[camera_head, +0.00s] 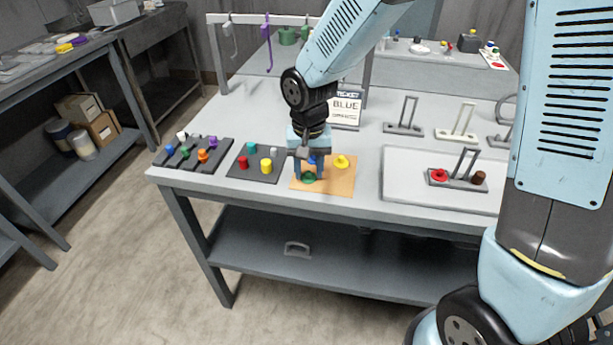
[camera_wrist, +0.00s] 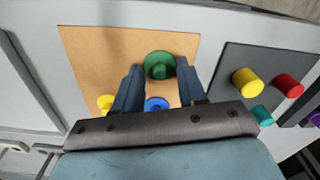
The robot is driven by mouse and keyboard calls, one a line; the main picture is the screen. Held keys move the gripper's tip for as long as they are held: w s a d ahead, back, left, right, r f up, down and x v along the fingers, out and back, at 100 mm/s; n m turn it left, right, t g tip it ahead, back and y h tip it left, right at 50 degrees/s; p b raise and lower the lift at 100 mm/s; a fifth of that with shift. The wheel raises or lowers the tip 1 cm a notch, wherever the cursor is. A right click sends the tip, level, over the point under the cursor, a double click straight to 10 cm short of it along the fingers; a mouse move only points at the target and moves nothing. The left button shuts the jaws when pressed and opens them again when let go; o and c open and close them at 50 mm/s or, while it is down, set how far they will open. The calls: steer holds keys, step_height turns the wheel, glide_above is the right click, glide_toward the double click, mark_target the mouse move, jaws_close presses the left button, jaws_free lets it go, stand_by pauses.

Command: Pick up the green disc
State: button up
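The green disc (camera_head: 309,178) lies near the front edge of a tan square board (camera_head: 338,183) on the grey bench. In the wrist view the green disc (camera_wrist: 159,65) shows between and slightly beyond the two fingertips, with a raised round knob on it. My gripper (camera_head: 309,172) points down over the board, its fingers apart on either side. The gripper (camera_wrist: 159,68) is open; I cannot tell whether a finger touches the disc. A blue disc (camera_wrist: 157,104) shows between the fingers, closer to the palm. A yellow disc (camera_wrist: 105,102) is partly hidden by a finger.
A dark mat (camera_wrist: 280,58) beside the board holds yellow, red and teal plugs. A dark rack (camera_head: 178,158) with coloured pieces stands at the bench's left end. A white tray (camera_head: 400,180) with a handled holder is on the right.

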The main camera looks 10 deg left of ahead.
jaws_close()
steer(key=shift+r, duration=0.15)
